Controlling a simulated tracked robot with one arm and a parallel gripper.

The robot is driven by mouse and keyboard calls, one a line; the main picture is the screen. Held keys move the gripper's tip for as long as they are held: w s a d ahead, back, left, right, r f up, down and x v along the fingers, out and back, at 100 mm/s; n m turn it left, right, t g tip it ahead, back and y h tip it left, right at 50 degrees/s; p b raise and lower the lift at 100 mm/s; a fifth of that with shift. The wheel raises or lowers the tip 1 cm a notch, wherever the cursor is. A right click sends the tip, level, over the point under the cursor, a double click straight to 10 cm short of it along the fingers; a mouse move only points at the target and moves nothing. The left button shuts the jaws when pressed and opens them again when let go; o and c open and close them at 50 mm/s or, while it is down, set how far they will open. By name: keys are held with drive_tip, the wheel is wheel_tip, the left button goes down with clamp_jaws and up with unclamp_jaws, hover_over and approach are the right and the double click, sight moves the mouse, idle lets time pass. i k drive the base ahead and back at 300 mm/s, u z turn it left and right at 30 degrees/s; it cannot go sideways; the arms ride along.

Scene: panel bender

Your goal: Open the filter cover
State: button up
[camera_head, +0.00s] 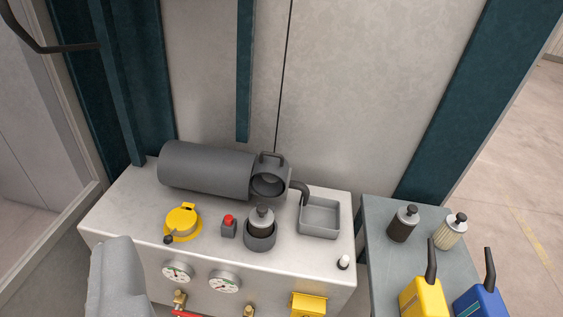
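A dark grey horizontal cylinder (205,170) lies along the back of a light grey cabinet top. At its right end is a round collar (269,182) with a handle on top; its round face looks recessed. In front stands a dark round cup (260,238) with a silver-topped, dark-knobbed piece (261,218) in it. A yellow round lid (182,221) with a dark knob lies flat to the left. I cannot tell for sure which part is the filter cover. No gripper fingers show. A blunt grey shape at the lower left looks like part of my arm.
A square grey tray (319,232) sits right of the cup, a red button (228,220) left of it. Gauges (178,271) line the cabinet front. The right-hand table (380,215) holds a dark filter (404,224), a pale filter (450,231), and yellow (424,298) and blue (481,301) containers.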

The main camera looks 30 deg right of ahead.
sight(269, 163)
drive_tip(key=k, duration=1)
drive_tip(key=u, duration=0.2)
drive_tip(key=i, duration=1.1)
drive_tip(key=z, duration=0.5)
drive_tip(key=i, duration=0.75)
drive_tip(key=z, duration=0.5)
